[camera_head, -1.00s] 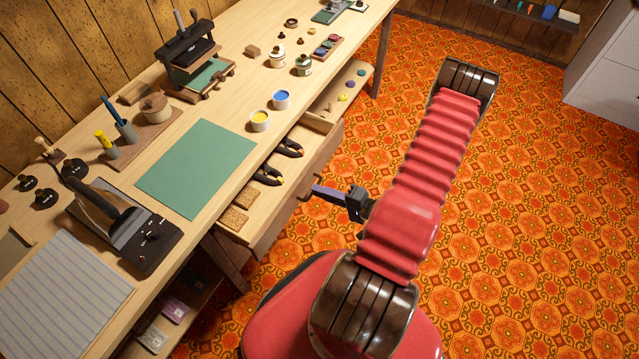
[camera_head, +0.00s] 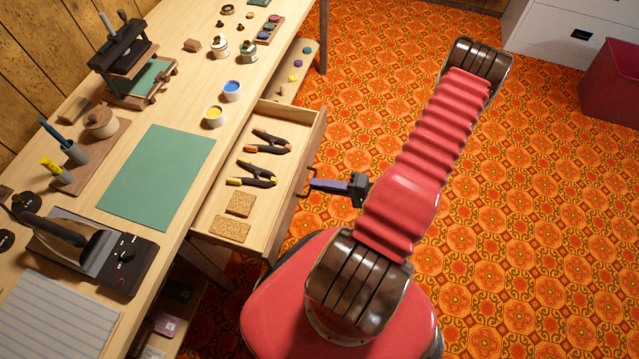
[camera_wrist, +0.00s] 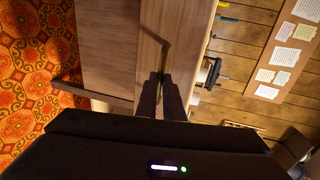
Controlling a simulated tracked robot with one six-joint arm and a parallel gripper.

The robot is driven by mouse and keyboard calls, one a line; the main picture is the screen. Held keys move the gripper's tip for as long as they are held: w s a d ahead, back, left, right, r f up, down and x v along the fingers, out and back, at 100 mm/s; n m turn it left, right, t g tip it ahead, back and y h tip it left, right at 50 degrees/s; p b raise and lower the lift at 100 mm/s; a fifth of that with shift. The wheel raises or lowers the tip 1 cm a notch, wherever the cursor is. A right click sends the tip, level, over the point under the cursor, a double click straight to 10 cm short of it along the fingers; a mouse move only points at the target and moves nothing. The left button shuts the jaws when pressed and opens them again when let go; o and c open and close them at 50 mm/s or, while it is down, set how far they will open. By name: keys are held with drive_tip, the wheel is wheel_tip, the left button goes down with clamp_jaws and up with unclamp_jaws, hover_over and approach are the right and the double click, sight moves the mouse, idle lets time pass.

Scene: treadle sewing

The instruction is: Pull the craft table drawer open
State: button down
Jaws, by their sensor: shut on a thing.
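The craft table drawer (camera_head: 281,188) stands pulled well out from under the table top (camera_head: 95,200). A dark handle (camera_head: 302,180) is on the drawer's front. My gripper (camera_head: 312,186) is at the front, shut on the handle. In the wrist view the fingers (camera_wrist: 160,97) close at the wooden drawer front (camera_wrist: 112,45); the handle between them is mostly hidden.
The table top holds a green mat (camera_head: 158,175), a yellow paint pot (camera_head: 214,116), a blue paint pot (camera_head: 232,91) and a small press (camera_head: 130,65). Patterned orange floor (camera_head: 510,210) is open to the right. A red bin (camera_head: 610,85) stands at the far right.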

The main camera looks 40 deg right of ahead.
drive_tip(key=shift+s+a+f, duration=0.1)
drive_tip(key=shift+a+f, duration=0.05)
drive_tip(key=shift+a, duration=0.05)
drive_tip(key=c, duration=1.9)
unclamp_jaws()
drive_tip(key=shift+d, duration=0.15)
drive_tip(key=v, duration=1.3)
drive_tip(key=shift+s+d, duration=0.2)
drive_tip(key=shift+s, duration=0.1)
